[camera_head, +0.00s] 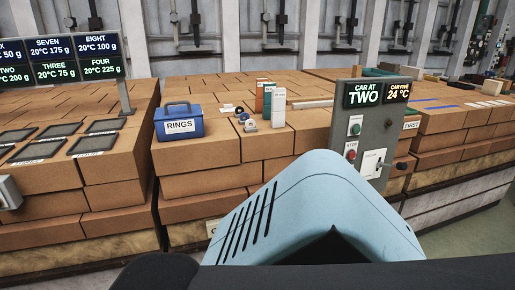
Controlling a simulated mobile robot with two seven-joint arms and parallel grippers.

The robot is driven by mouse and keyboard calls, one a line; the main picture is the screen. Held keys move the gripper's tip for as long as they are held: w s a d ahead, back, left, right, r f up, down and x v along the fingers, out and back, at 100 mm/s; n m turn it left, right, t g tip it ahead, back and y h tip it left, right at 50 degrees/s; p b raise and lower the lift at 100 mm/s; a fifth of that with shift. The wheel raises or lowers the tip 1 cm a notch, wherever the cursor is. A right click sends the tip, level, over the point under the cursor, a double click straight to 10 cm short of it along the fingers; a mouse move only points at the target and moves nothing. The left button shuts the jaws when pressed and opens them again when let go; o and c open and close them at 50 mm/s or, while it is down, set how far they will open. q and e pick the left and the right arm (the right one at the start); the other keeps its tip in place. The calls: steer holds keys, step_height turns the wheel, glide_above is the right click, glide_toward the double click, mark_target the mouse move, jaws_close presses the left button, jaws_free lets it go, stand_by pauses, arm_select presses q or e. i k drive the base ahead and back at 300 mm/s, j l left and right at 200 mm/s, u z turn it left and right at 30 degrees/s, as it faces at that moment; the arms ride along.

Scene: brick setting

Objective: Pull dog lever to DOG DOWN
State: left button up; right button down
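A grey control panel (343,128) stands on the bricks right of centre, with a green button (355,129) and a red button (351,154). Low on it is a white plate (373,163) with a small switch or lever and a dark knob (401,166) at its right. No DOG DOWN label is readable, so I cannot tell whether this is the dog lever. A large light-blue shell, likely part of my own body, covers the lower middle and hides what lies behind it. Neither of my grippers shows.
A blue RINGS box (179,124), small rings (246,121) and upright coloured blocks (278,107) stand on the brick stack. Dark tiles (60,130) lie at left below lit signs (62,58). A grey box (8,192) is at the left edge. Floor shows at lower right.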

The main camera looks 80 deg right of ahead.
mark_target(401, 166)
steer(key=z, duration=3.7)
